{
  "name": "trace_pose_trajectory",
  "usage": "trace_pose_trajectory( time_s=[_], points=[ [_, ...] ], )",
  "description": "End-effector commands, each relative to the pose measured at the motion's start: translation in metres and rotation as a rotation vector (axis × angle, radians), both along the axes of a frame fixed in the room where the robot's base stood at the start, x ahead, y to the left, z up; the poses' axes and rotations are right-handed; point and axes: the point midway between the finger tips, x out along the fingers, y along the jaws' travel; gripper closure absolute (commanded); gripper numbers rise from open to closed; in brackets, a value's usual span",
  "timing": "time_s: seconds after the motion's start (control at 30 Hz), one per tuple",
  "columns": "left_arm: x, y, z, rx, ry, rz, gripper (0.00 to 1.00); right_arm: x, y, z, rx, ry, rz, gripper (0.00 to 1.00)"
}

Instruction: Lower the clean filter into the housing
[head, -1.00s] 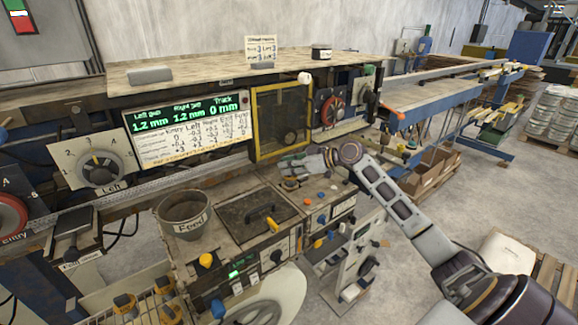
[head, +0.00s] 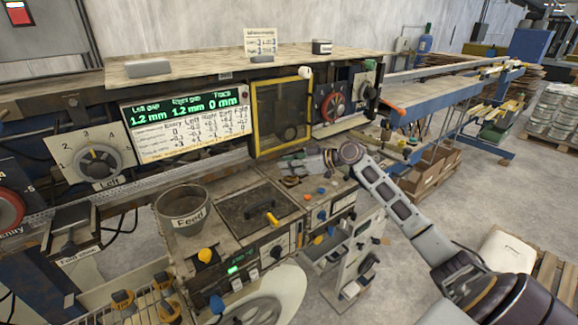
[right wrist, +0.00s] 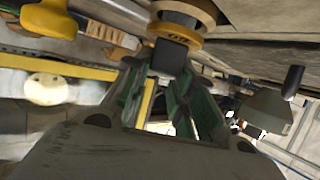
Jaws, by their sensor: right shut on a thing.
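My right gripper (head: 312,161) reaches in from the right, just below the yellow-framed window of the machine. In the right wrist view its green-padded fingers (right wrist: 166,90) close on a dark block under a yellow-banded round part (right wrist: 178,30), which looks like the filter. In the head view the held thing is too small to make out. I cannot clearly identify the housing; the machine's yellow-framed opening (head: 281,118) is behind the gripper. My left gripper is not in view.
A grey pot marked Feed (head: 183,208) stands left of a dark lidded panel with a handle (head: 259,212). Several yellow-and-black parts (head: 123,299) sit in a wire rack at the lower left. A control panel with knobs (head: 322,215) lies below my gripper.

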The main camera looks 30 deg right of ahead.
Motion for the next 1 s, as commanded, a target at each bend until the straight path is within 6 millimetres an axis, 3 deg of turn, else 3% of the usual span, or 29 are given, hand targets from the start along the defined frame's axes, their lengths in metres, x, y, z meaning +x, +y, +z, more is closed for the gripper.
trace_pose_trajectory(
  time_s=[0.67,0.7,0.87,1.0],
  points=[
    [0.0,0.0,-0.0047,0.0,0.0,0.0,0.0,0.0,0.0,-0.0065,0.0,0.0,0.0,1.0],
    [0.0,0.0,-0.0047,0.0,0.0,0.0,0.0,0.0,0.0,-0.0065,0.0,0.0,0.0,0.71],
    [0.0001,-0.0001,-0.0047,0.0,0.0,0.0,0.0,0.0,0.0,-0.0065,0.0,0.0,0.0,0.51],
    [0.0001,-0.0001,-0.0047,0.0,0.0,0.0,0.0,0.0,0.0,-0.0065,0.0,0.0,0.0,0.5]
  ],
)
